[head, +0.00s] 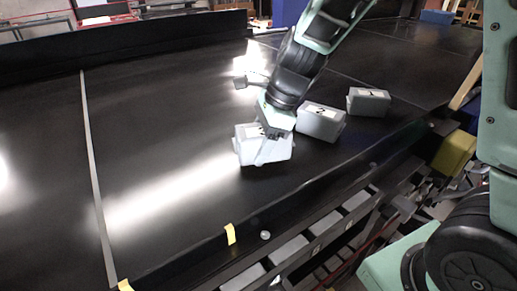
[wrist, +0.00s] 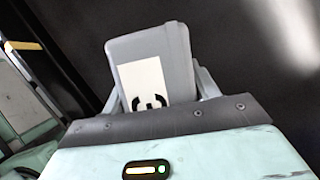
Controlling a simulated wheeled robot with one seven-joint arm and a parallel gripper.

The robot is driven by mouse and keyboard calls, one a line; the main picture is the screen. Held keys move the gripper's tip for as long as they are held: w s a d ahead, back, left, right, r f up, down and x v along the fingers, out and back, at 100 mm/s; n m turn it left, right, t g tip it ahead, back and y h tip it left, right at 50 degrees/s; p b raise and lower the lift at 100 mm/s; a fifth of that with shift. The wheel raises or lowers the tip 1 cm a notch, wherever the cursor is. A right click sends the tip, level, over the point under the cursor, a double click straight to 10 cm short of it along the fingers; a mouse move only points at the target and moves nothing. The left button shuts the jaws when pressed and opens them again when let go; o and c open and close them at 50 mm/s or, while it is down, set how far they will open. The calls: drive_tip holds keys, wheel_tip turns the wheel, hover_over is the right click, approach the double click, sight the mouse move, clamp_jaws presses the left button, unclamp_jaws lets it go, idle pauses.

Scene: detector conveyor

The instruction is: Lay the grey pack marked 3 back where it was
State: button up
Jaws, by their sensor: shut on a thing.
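The grey pack (head: 244,152) is between the fingers of my gripper (head: 270,148), low over the black conveyor belt (head: 180,180). I cannot tell whether its underside touches the belt. In the wrist view the grey pack (wrist: 180,45) shows a white label with a dark mark like a sideways 3, partly hidden by my gripper (wrist: 160,88). The fingers are shut on both sides of it.
A second grey pack (head: 320,125) with a marked white label lies just right of my gripper. A third grey pack (head: 368,104) lies farther right. The belt to the left is clear. Yellow tape (head: 230,234) marks the near edge.

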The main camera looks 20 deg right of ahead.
drive_tip(key=shift+f, duration=1.05)
drive_tip(key=shift+f, duration=0.1)
drive_tip(key=o, duration=1.4)
drive_tip(key=shift+r, duration=0.2)
drive_tip(key=b+v, duration=0.1)
drive_tip(key=v, duration=1.1)
drive_tip(key=shift+f, duration=0.1)
